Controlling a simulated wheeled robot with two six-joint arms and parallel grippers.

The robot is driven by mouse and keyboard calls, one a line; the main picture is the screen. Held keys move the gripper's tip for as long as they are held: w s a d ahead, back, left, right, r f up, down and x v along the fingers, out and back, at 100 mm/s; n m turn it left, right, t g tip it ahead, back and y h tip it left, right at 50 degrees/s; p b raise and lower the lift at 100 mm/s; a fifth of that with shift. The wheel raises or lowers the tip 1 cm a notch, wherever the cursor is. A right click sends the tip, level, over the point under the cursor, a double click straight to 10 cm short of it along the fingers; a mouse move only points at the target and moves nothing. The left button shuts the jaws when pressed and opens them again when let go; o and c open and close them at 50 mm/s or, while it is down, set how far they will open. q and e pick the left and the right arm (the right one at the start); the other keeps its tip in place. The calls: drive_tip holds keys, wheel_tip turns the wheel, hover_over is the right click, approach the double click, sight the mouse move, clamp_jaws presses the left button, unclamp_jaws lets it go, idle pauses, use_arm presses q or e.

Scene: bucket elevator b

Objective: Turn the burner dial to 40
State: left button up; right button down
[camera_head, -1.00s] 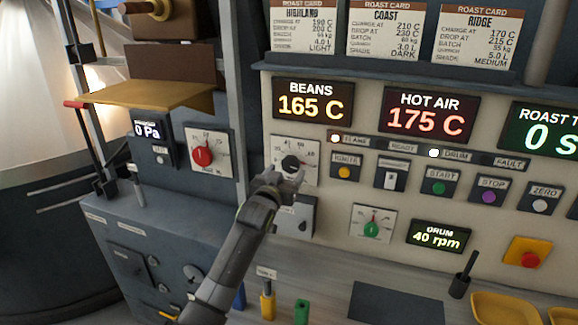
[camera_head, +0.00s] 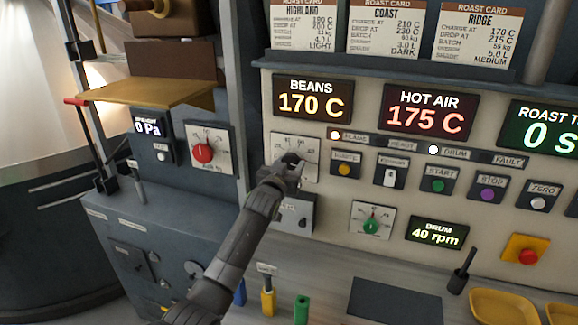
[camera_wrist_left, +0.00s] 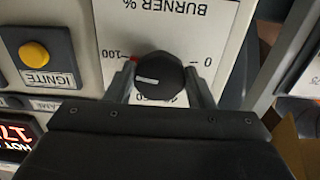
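The black burner dial (camera_head: 292,160) sits on a white scale plate at the left of the control panel. In the left wrist view, the dial (camera_wrist_left: 158,76) shows upside down under the words BURNER %, with 0 on the right and a red mark by 100 on the left. Its white line lies on the left part of its face; I cannot tell the exact reading. My left gripper (camera_head: 291,172) is at the dial; its two fingers (camera_wrist_left: 160,82) lie close against both sides of it. The scale's middle numbers are partly hidden by the gripper. My right gripper is out of view.
A red dial (camera_head: 202,153) is to the left, and a green dial (camera_head: 370,225) is to the lower right. The yellow ignite button (camera_head: 344,170) is close on the right. A grey switch plate (camera_head: 296,217) lies just below. A card shelf (camera_head: 400,75) juts out above the displays.

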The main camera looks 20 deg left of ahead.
use_arm(q)
drive_tip(key=shift+c, duration=1.3)
drive_tip(key=n+b, duration=0.1)
drive_tip(key=n, duration=0.3)
drive_tip(key=shift+b, duration=0.4)
drive_tip(key=n+b, duration=0.1)
drive_tip(key=n, duration=0.2)
drive_tip(key=shift+d+n, duration=0.1)
drive_tip(key=shift+n, duration=0.2)
drive_tip(key=n+b, duration=0.1)
drive_tip(key=n, duration=0.2)
drive_tip(key=shift+n, duration=0.3)
drive_tip(key=n+b, duration=0.1)
drive_tip(key=n, duration=0.5)
drive_tip(key=shift+r, duration=0.1)
drive_tip(key=n, duration=0.6)
drive_tip(key=shift+n+b, duration=0.3)
